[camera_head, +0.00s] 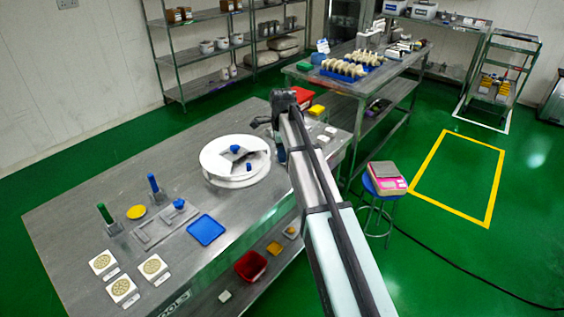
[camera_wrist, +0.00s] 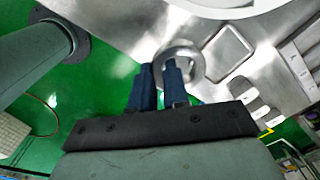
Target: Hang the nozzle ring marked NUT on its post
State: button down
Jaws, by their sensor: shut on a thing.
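In the wrist view my gripper (camera_wrist: 160,75), with two dark blue fingers, is shut on a grey metal ring (camera_wrist: 185,54). The ring's hole faces the camera, and metal surface shows beyond it. No NUT marking is readable. In the head view my arm reaches over the table's right part, and the ring cannot be made out there. A green upright rod (camera_head: 104,213) and a blue upright rod (camera_head: 153,184) stand on small bases at the table's left. I cannot tell which post bears the NUT mark.
A white round machine part (camera_head: 236,158) stands mid-table, left of my arm. A blue tray (camera_head: 206,229), a yellow disc (camera_head: 136,211) and white squares with patterned discs (camera_head: 103,262) lie to the left.

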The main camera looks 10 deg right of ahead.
jog(key=w+a, duration=0.3)
jog(key=a, duration=0.8)
jog(key=shift+a+r, duration=0.4)
jog(key=shift+r, duration=0.05)
jog(key=shift+f, duration=1.9)
jog(key=shift+f, duration=0.95)
jog(key=shift+s+f, duration=0.15)
jog(key=shift+f, duration=0.2)
